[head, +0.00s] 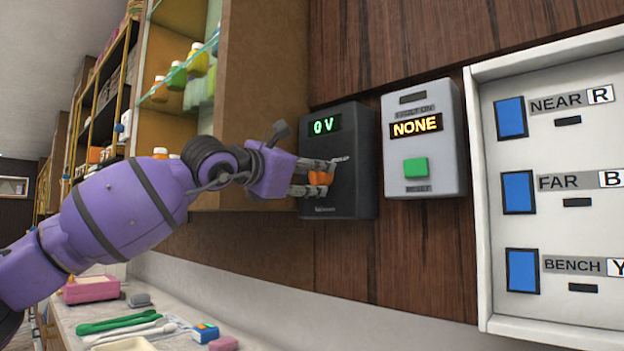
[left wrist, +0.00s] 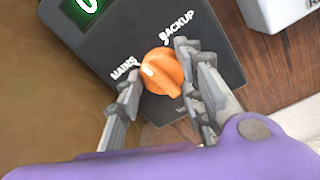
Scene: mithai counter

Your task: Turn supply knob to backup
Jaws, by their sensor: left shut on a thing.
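The supply knob (left wrist: 163,75) is orange, with a white mark at its left end, on the side of the MAINS label (left wrist: 124,70). The BACKUP label (left wrist: 177,26) is at its upper right. The knob sits on a dark wall box (head: 350,200) whose green display (head: 324,124) reads 0 V. In the head view the knob (head: 320,178) is partly hidden by fingers. My left gripper (head: 322,178) is shut on the knob, one finger on each side in the left wrist view (left wrist: 160,78). My right gripper is not in view.
A grey box (head: 437,150) beside it has a display reading NONE and a green button (head: 416,168). Farther right is a white panel (head: 540,225) with blue switches. A wooden cabinet (head: 262,60) stands at left; below, a counter holds small items and a pink box (head: 91,289).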

